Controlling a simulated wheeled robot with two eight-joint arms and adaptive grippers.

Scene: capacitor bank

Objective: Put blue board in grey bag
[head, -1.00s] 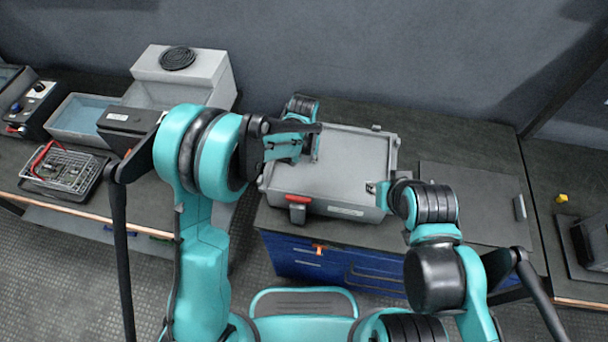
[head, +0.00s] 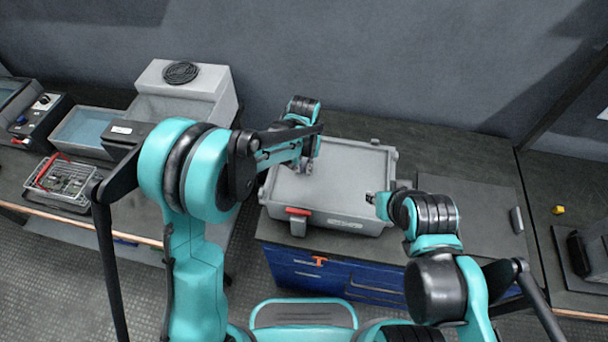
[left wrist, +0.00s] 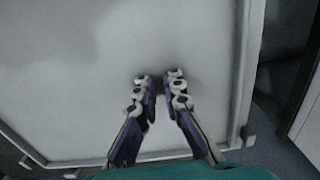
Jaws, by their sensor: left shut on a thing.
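A closed grey case (head: 345,180) with a red front latch (head: 298,211) stands on the middle bench. It may be the grey bag, but I see no soft bag. I cannot make out a blue board. My left gripper (head: 304,165) is over the left part of the case's lid; its two fingers also show in the left wrist view (left wrist: 160,90), pointing at the pale lid (left wrist: 80,80). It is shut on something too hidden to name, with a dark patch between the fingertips. My right gripper (head: 376,199) is beside the case's front right edge, its jaws too small to read.
A grey bin with a pale blue inside (head: 85,130), a wire basket (head: 62,180) and a grey box with a black coil (head: 181,72) stand left. A flat dark panel (head: 470,205) lies right of the case. Blue drawers (head: 340,275) are below.

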